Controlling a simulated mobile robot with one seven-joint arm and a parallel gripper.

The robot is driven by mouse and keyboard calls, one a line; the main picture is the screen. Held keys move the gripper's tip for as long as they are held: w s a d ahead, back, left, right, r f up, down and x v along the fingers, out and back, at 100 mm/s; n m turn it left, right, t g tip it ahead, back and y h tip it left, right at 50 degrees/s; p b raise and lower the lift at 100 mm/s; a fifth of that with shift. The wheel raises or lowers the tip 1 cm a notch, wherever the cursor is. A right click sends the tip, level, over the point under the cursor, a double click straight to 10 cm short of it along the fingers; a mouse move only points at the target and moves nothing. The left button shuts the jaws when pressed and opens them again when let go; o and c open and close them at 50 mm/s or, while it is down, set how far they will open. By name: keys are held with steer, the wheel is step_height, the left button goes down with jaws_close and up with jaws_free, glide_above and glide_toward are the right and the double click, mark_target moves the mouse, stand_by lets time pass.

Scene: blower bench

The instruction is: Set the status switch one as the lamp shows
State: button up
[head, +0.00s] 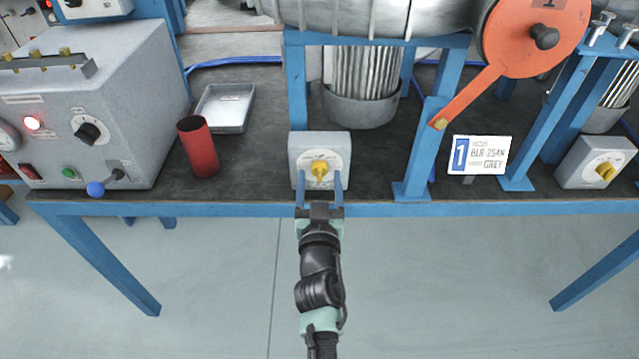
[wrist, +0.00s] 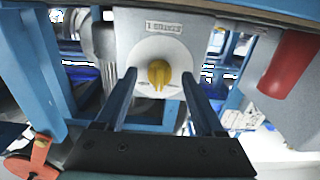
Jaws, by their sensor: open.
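A grey switch box (head: 300,145) with a white round dial and a yellow knob (head: 320,170) stands at the bench's front edge. In the wrist view the knob (wrist: 158,74) has its grip roughly upright; the dial's small print is unreadable. My gripper (head: 320,178) is open in front of the box, one finger on each side of the knob. In the wrist view both fingers of my gripper (wrist: 159,76) stand apart from the knob, with nothing held. A lit red lamp (head: 33,122) glows on the grey control cabinet (head: 140,95) at the left.
A red cylinder (head: 198,148) and a metal tray (head: 224,108) stand left of the box. An orange lever (head: 475,95), blue frame posts and a white "1" plate (head: 480,155) are to the right. A second yellow-knob box (head: 595,163) sits at the far right.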

steer(key=shift+w, duration=0.45)
jaws_close()
steer(key=shift+n, duration=0.4)
steer(key=n, duration=0.3)
steer(key=shift+n, duration=2.5)
